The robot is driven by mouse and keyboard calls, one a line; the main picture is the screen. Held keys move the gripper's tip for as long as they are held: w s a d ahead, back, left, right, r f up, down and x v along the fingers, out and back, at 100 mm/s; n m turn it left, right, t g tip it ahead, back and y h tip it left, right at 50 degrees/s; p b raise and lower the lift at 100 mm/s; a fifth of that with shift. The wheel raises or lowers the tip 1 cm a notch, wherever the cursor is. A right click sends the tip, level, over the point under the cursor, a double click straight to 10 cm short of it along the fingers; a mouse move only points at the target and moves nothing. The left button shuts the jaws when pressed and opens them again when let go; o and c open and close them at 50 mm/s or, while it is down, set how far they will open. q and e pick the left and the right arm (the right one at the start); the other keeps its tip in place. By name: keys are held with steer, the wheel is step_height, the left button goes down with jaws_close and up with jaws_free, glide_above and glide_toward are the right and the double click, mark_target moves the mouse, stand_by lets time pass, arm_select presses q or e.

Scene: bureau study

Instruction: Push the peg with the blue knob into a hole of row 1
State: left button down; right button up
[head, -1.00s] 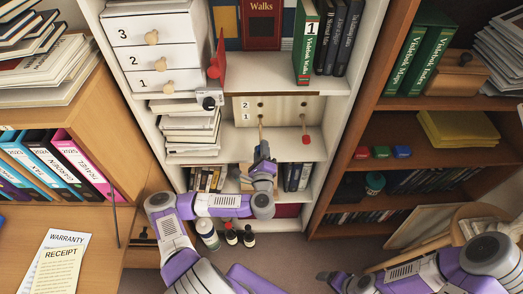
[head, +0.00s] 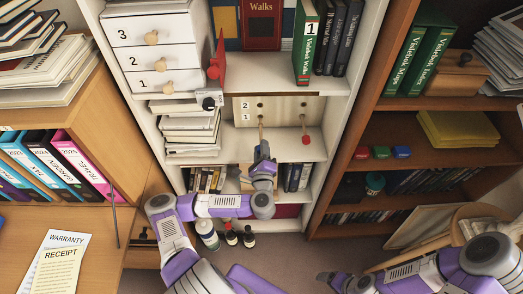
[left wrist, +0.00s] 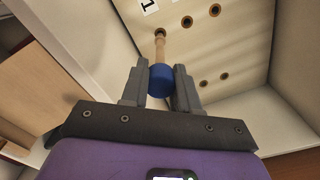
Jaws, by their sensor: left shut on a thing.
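The hole board (head: 283,108) stands upright at the back of a white shelf, with rows labelled 1 and 2. My left gripper (head: 262,150) is in front of it, shut on the blue knob (left wrist: 161,77). The peg's wooden shaft (left wrist: 160,51) points at the board, and its far end meets a hole beside the label 1 in the left wrist view. I cannot tell how deep it sits. A red-knobbed peg (head: 305,139) sticks out from the board further right. My right gripper (head: 325,276) is low at the right, away from the board; its jaws are unclear.
A stack of books (head: 190,133) stands left of the board on the same shelf. The shelf above (head: 275,87) overhangs the board. Small books (head: 207,178) stand on the shelf below. The shelf has free room around the red-knobbed peg.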

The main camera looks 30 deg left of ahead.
arm_select(q)
steer(key=shift+x, duration=2)
stand_by(0.3)
steer(key=shift+c, duration=1.4)
jaws_free()
steer(key=v, duration=1)
